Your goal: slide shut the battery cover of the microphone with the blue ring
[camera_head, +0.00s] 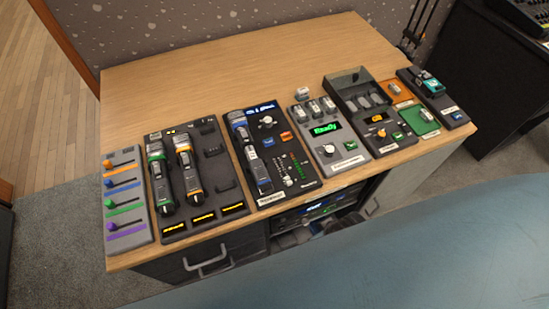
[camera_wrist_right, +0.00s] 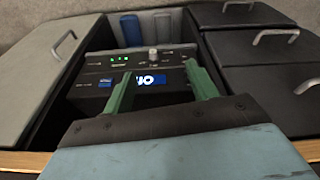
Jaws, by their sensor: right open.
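The microphone with the blue ring (camera_head: 256,165) lies lengthwise along the left side of a dark panel unit (camera_head: 300,177). Its head end points to the back of the desk. Its battery cover is too small to make out clearly, so I cannot tell how far it stands open. My right gripper (camera_wrist_right: 163,88) shows in the right wrist view with its two green fingers apart and nothing between them. It faces the rack compartment and drawers, away from the microphone. My left gripper is in neither view.
A charger dock with green-ringed (camera_head: 160,178) and orange-ringed (camera_head: 188,170) microphones stands left of the panel. A fader board (camera_head: 126,195) is at the far left, a grey unit (camera_head: 335,150) to the right. The desk's back (camera_head: 220,75) is clear. A rack device (camera_wrist_right: 140,80) shows beyond my right fingers.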

